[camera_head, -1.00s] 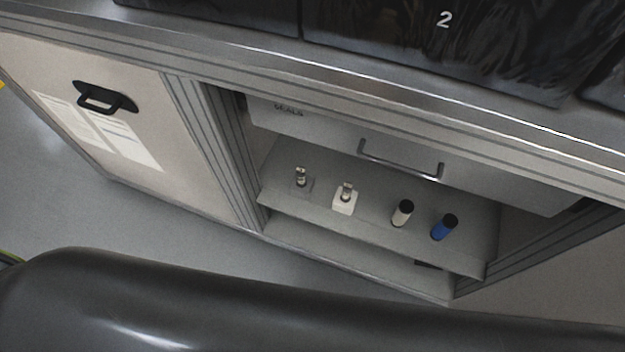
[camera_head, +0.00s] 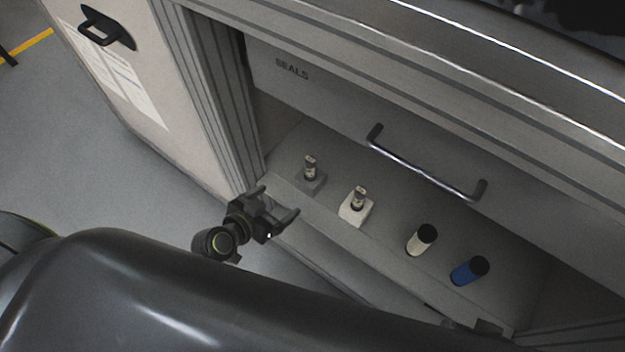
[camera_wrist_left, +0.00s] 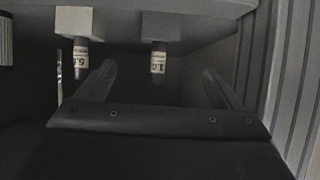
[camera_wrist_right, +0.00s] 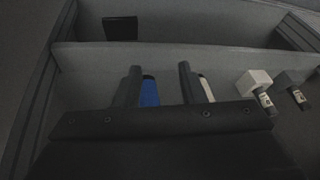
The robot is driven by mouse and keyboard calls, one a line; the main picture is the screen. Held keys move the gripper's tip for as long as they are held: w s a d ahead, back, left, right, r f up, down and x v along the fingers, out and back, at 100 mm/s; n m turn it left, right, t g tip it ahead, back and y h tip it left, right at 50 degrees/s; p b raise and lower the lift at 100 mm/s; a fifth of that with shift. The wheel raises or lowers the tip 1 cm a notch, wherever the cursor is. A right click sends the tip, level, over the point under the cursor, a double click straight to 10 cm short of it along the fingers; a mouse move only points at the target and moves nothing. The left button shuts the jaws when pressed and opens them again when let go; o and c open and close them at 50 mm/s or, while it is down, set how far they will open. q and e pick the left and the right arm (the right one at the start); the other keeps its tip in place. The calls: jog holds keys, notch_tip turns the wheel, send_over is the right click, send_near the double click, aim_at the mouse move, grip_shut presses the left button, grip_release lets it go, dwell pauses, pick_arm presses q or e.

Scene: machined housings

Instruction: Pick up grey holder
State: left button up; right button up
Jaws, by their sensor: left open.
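The grey holder (camera_head: 313,184) is a small grey block with a labelled vial standing in it, at the left of the shelf. My left gripper (camera_head: 278,203) is open and empty, just in front of the shelf edge, short of the holder. In the left wrist view, the grey holder (camera_wrist_left: 161,25) and its vial, marked 1.0, lie between the spread fingers of my left gripper (camera_wrist_left: 159,70), apart from them. The grey holder (camera_wrist_right: 287,80) also shows at the right of the right wrist view. My right gripper (camera_wrist_right: 160,76) has its fingers apart, nothing visibly held.
A white holder (camera_head: 354,211) with a vial stands right of the grey one. A white bottle (camera_head: 421,240) and a blue bottle (camera_head: 467,271), both black-capped, stand farther right. The SEALS drawer (camera_head: 330,105) with its bar handle (camera_head: 420,165) hangs above the shelf.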

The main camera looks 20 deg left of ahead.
pick_arm(q)
jog(key=b, duration=0.1)
send_near(307, 178)
jog(key=shift+w+d+f, duration=0.15)
jog(key=shift+f, duration=0.3)
jog(key=shift+w+d+f, duration=0.1)
jog(key=shift+w+f, duration=0.1)
jog(key=shift+f, duration=0.25)
jog(key=b+x, duration=0.1)
jog(key=x, duration=0.3)
jog(key=shift+w+d, duration=0.1)
jog(key=shift+w, duration=0.15)
jog(key=shift+w+d+f, duration=0.1)
jog(key=shift+w+f, duration=0.1)
jog(key=shift+w, duration=0.15)
jog(key=x, duration=0.1)
jog(key=b+x, duration=0.1)
jog(key=x, duration=0.2)
jog(key=shift+w+d+r, duration=0.15)
jog(key=shift+w, duration=0.3)
jog(key=c, duration=1.1)
pick_arm(e)
jog(key=w+d+r+t+h, duration=0.2)
jog(key=w+d+r+t, duration=0.1)
jog(key=w+r+t, duration=0.8)
notch_tip(307, 178, up, 3)
jog(key=shift+w+d+f, duration=0.15)
jog(key=shift+w+f, duration=0.05)
jog(key=shift+w, duration=1.05)
